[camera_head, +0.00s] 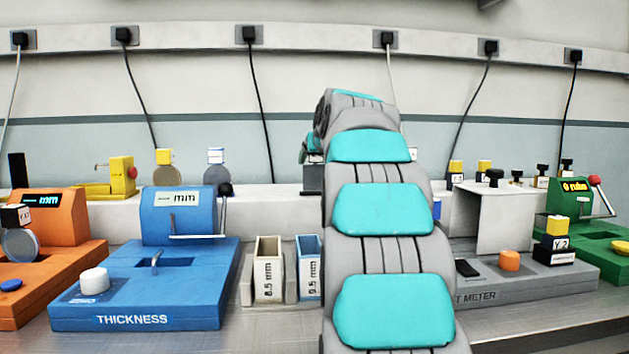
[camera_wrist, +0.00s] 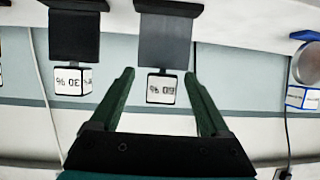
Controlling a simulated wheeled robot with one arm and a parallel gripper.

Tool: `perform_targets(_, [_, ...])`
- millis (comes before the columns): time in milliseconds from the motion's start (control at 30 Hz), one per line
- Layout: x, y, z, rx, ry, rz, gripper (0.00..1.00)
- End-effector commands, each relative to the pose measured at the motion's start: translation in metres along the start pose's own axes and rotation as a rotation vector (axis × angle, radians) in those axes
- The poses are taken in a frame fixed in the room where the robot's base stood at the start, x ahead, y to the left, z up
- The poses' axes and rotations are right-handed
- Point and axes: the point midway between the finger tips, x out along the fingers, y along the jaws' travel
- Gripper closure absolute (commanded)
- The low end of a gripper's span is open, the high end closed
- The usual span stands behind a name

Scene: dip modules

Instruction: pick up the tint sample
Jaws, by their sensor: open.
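Two tint samples show in the wrist view, which is upside down. One is a dark grey plate (camera_wrist: 165,40) on a white cube with a black edge (camera_wrist: 161,88); its upside-down label ends in "%" and its number is hard to read. The other, a darker plate (camera_wrist: 74,36) on a cube marked "30 %", is to its left. My gripper (camera_wrist: 158,74) is open, with the first sample's cube showing between its two dark green fingers; contact is not visible.
A blue thickness gauge (camera_head: 140,290) and an orange gauge (camera_head: 60,255) stand at left. Labelled holders (camera_head: 268,275) sit beside my arm. A grey meter (camera_head: 530,280) and a green ohm meter (camera_head: 590,235) are at right. In the wrist view, a round grey sample (camera_wrist: 307,65) is at right.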

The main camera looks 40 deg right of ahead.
Motion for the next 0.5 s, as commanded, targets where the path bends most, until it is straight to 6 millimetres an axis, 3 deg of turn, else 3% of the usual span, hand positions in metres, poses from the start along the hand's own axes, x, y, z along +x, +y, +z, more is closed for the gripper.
perform_targets(500, [0.05, -0.002, -0.004, 0.0, 0.005, 0.001, 0.2])
